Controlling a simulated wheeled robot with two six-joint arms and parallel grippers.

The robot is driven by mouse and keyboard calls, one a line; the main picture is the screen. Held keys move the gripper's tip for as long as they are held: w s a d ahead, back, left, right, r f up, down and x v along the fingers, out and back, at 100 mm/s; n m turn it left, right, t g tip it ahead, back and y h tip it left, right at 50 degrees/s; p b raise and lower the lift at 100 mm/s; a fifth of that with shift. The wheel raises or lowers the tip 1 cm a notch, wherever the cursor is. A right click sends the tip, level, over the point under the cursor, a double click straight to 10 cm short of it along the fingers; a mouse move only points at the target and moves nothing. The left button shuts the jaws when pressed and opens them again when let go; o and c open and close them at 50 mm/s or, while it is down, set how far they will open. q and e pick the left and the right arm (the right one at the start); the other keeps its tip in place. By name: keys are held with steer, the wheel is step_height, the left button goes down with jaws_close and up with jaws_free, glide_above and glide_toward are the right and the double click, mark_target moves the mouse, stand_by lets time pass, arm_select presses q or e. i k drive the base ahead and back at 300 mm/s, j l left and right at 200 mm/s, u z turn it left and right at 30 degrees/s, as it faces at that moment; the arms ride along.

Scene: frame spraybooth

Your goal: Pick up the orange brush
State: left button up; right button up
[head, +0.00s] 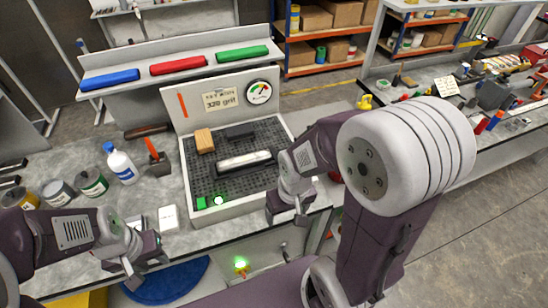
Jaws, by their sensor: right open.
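An orange-handled tool with a wide dark head, which looks like the orange brush (152,148), stands on the grey bench left of the perforated tray, its handle tilted up. My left gripper (145,272) is low at the bench's front edge, below and apart from the brush; its jaw gap is not clear. My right gripper (287,216) is open over the tray's front right corner, well to the right of the brush, with nothing seen between its fingers.
The perforated tray (187,180) holds a tan block (204,141) and a pale bar (243,161). A white box (168,218) lies in front. A shelf (120,61) stands behind.

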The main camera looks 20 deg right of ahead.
mark_target(152, 148)
steer(key=i+j+z, duration=0.1)
steer(key=j+z, duration=0.9)
steer(key=z, duration=0.15)
